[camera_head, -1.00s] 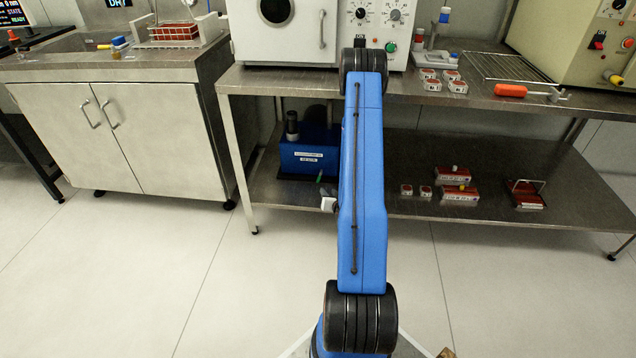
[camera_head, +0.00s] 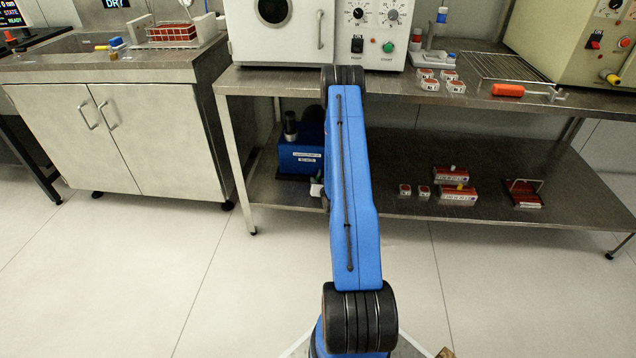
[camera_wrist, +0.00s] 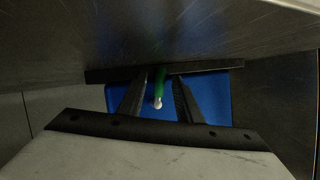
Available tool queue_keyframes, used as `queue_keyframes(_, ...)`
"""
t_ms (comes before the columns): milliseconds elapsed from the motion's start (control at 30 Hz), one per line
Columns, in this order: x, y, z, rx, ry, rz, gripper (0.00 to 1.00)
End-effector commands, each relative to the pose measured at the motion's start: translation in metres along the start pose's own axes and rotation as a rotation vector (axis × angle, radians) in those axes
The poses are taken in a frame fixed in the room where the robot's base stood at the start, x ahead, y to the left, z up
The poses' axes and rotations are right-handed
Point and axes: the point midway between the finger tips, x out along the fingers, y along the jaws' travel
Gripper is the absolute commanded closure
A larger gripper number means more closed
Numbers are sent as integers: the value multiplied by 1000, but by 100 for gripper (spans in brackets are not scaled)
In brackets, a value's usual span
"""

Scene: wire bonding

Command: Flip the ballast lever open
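The ballast lever is a small green handle (camera_wrist: 159,80) with a pale tip, seen in the wrist view in front of the blue pump (camera_wrist: 216,98). My gripper (camera_wrist: 157,105) has its two dark fingers apart, one on each side of the lever in the picture. I see gaps between the fingers and the lever, so it is not gripped. In the head view the blue pump (camera_head: 300,158) stands on the lower shelf, its right part hidden behind my arm. A white and green bit shows beside my arm there, too small to make out.
The steel upper shelf (camera_head: 400,88) lies over the pump, with the lower shelf (camera_head: 400,207) beneath. A table leg (camera_head: 232,160) stands left of the pump. Small red and white boxes (camera_head: 455,193) sit to the right on the lower shelf.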

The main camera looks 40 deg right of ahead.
Motion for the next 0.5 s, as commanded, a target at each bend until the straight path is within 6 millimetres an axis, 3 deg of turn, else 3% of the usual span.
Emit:
queue_keyframes(400,7,0,0,0,0,0,68)
queue_keyframes(500,7,0,0,0,0,0,92)
